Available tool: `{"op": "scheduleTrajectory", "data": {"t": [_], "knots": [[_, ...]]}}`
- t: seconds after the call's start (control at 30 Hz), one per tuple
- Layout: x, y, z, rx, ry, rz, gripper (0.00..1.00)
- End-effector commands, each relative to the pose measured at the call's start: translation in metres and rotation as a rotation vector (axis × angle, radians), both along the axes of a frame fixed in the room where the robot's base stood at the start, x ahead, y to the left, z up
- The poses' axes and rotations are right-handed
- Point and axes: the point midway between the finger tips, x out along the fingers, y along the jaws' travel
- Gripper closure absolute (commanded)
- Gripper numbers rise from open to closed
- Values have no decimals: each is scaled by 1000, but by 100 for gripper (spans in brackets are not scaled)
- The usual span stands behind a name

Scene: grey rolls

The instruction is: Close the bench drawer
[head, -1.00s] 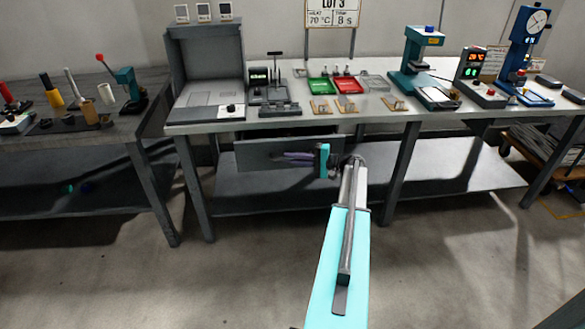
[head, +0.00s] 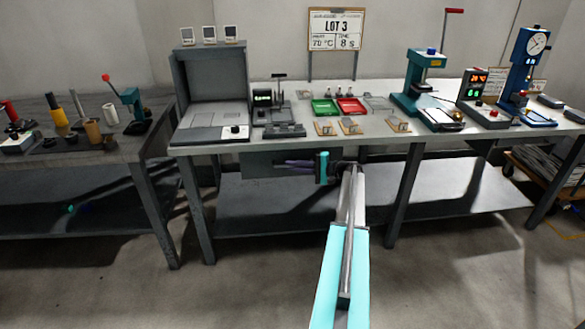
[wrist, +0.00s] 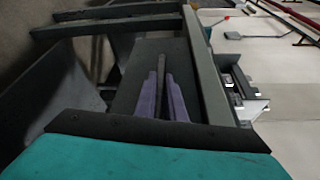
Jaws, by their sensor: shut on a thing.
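The bench drawer (head: 262,170) is a dark grey front under the left part of the bench (head: 370,130). In the head view its top edge lies close below the bench top's front edge; any remaining gap is hard to tell. My gripper (head: 299,163) lies sideways along the drawer front, its purple fingers pointing left from the teal wrist. In the wrist view, the purple fingers (wrist: 162,98) are shut on the thin grey drawer handle (wrist: 162,68), with the drawer front (wrist: 135,75) behind them. The fingers hide part of the handle.
A grey hood (head: 208,85), red and green trays (head: 350,106) and a teal press (head: 425,85) stand on the bench. A lower shelf (head: 290,205) and bench leg (head: 404,200) are near my arm. A second bench (head: 85,148) is at left.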

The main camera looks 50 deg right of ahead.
Motion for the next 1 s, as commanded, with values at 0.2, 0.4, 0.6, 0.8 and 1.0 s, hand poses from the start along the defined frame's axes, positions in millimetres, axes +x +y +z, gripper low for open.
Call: {"op": "scheduleTrajectory", "data": {"t": [0.2,0.4,0.6,0.8,1.0], "knots": [[2,-8,3,-6,-5,-17,87],[2,-6,3,-4,-5,-14,72],[2,-4,2,-3,-3,-11,72],[-1,-5,2,-3,-3,-10,72],[-14,-12,3,-3,-3,-11,72]]}}
